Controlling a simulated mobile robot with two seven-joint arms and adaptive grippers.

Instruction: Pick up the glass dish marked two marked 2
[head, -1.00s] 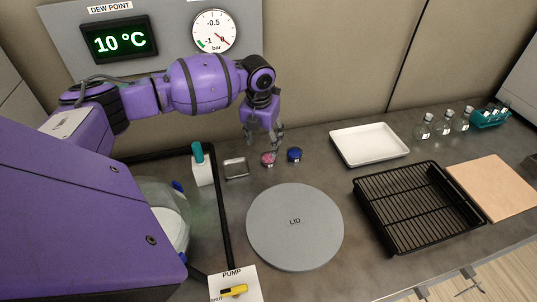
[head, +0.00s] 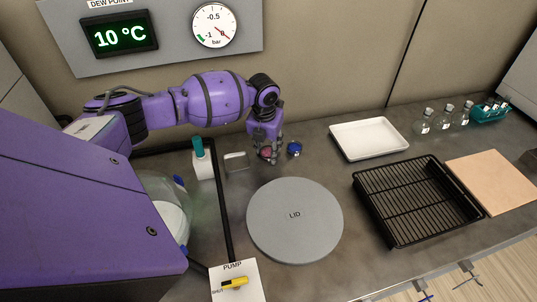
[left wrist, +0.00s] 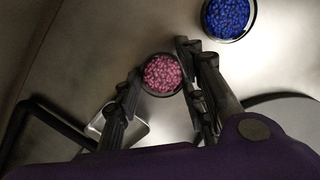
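A small round dish of pink beads (head: 266,152) stands on the grey bench, partly hidden by my left gripper in the head view. It also shows in the left wrist view (left wrist: 162,74), between the two fingers. A similar dish of blue beads (head: 295,148) stands just to its right, and it shows at the top of the left wrist view (left wrist: 228,17). I cannot read the number on either dish. My left gripper (left wrist: 160,78) is open, its fingers on either side of the pink dish and close to its rim; I cannot tell whether they touch it.
A small metal tray (head: 236,162) and a teal-topped white block (head: 203,165) stand left of the dishes. A round grey lid (head: 294,225) lies in front. A white tray (head: 369,139), a black rack (head: 415,202), a tan board (head: 492,184) and glass bottles (head: 443,117) are to the right.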

